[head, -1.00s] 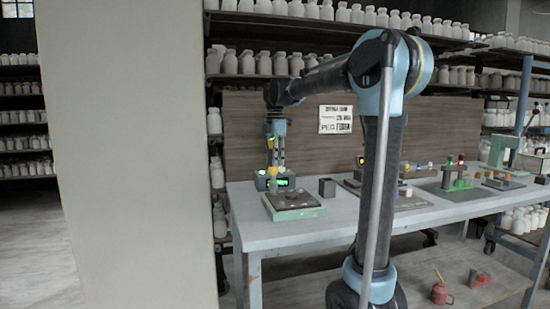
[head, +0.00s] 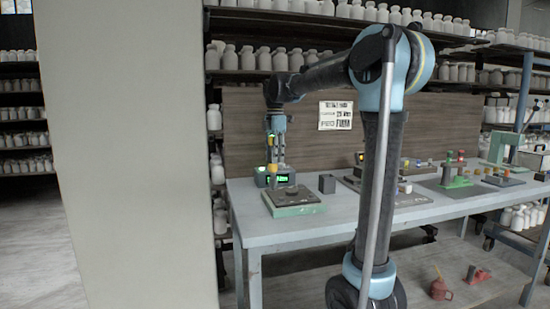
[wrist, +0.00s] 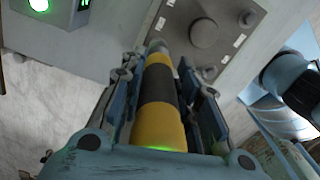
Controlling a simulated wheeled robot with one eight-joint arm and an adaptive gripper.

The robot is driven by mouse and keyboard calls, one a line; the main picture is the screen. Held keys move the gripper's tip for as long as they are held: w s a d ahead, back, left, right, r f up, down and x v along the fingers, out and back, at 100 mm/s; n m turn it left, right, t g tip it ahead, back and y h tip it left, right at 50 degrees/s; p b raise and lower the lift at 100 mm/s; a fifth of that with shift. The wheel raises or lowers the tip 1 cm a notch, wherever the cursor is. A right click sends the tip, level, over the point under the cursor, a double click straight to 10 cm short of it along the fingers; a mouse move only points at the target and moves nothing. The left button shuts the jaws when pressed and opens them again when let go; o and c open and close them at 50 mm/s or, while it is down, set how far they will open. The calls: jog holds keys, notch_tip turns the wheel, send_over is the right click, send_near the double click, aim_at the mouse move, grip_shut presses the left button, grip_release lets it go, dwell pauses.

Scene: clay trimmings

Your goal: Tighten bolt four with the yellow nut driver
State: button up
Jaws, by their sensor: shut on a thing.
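My gripper (head: 272,170) is shut on the yellow nut driver (wrist: 161,110), a yellow handle with a dark band, pointing away from the wrist camera. In the head view the driver (head: 272,168) hangs roughly upright over the left part of the bolt plate (head: 297,208), a dark plate on a green base. In the wrist view the plate (wrist: 235,24) shows a large round boss (wrist: 204,33), small white labels and a bolt (wrist: 246,19) near its right corner. The driver's tip is at the plate's near-left edge; I cannot tell whether it touches a bolt. Bolt four's label is not readable.
A box with a green lit display (head: 277,180) stands just behind the plate. A dark grey block (head: 327,184) stands to its right. Further right on the table (head: 270,232) are a tool rack and other fixtures. The table's front left is clear.

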jog(key=shift+f, duration=1.05)
dwell(4.0)
dwell(1.1)
notch_tip(320, 180, up, 6)
dwell(0.8)
jog(key=shift+s, duration=0.1)
